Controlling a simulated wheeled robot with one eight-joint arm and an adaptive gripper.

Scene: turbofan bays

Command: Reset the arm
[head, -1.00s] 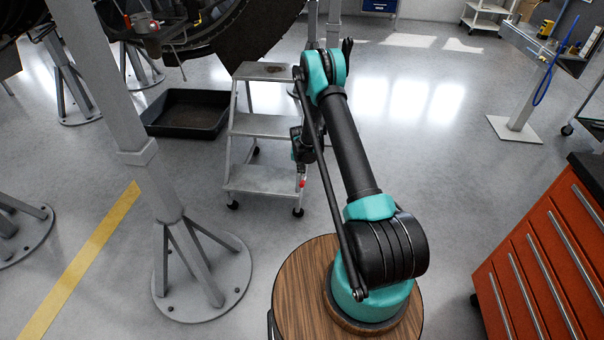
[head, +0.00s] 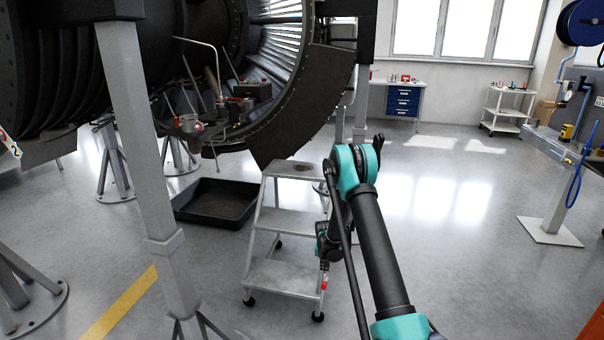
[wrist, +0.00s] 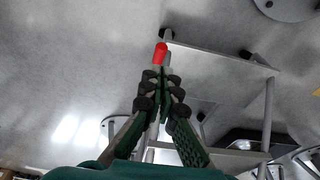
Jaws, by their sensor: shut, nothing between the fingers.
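My gripper (head: 324,268) hangs low in the head view, in front of the right side of the grey step stool (head: 285,277), at about the height of its lowest step. In the wrist view my gripper (wrist: 162,78) has its dark fingers closed together with nothing between them. A small red piece (wrist: 160,53) shows just past the fingertips. I cannot tell whether it touches them or what it belongs to. My arm is raised at the elbow and folded down toward the stool.
A black tray (head: 215,203) lies on the floor left of the stool. A grey post (head: 150,170) stands in the left foreground. The large turbofan (head: 300,105) hangs behind, with a loaded bracket (head: 250,92) inside. Floor to the right is open up to a stand (head: 550,228).

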